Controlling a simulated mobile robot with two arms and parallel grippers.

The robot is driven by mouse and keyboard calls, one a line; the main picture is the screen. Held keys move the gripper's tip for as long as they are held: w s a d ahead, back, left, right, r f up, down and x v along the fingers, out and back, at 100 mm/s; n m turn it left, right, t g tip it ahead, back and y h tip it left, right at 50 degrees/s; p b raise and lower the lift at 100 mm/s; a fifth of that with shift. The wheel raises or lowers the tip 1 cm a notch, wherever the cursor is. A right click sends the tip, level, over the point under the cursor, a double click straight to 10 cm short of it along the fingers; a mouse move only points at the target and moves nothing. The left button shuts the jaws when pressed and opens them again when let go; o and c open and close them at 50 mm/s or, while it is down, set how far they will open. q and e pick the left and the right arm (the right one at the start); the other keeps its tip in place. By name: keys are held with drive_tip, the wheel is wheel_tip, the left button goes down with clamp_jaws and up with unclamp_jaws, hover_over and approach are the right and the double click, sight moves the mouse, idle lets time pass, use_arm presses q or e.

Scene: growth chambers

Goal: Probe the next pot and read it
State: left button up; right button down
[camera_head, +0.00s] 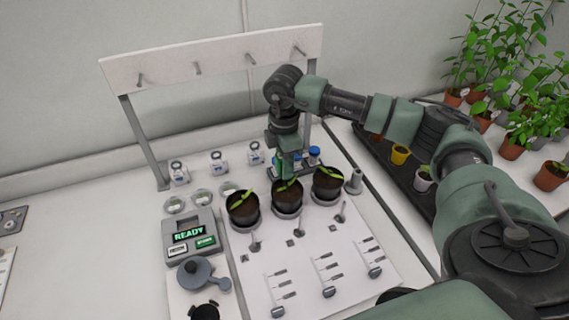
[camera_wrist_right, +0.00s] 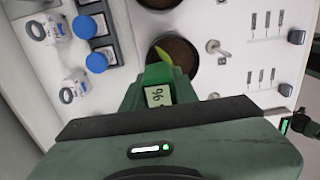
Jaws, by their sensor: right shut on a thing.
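Three black pots with seedlings stand in a row: a left pot (camera_head: 243,217), a middle pot (camera_head: 287,204) and a right pot (camera_head: 327,192). My right gripper (camera_head: 284,143) is shut on a green probe (camera_head: 286,168), held upright at the back of the middle pot. In the right wrist view the probe (camera_wrist_right: 159,74) overlaps a pot's soil beside a leaf. Its tip is hidden, so I cannot tell how deep it is. Its small display (camera_wrist_right: 158,96) shows sideways digits that look like 96. My left gripper is not in view.
A grey console (camera_head: 191,240) with a lit READY screen stands left of the pots. Blue-capped bottles (camera_head: 314,153) stand behind them. Sliders and switches (camera_head: 328,291) line the panel in front. A pegged rack (camera_head: 215,62) rises behind. Potted plants (camera_head: 512,148) stand far right.

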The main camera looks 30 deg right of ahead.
drive_tip(key=shift+f+b, duration=0.4)
drive_tip(key=shift+f, duration=0.3)
drive_tip(key=c, duration=1)
unclamp_jaws()
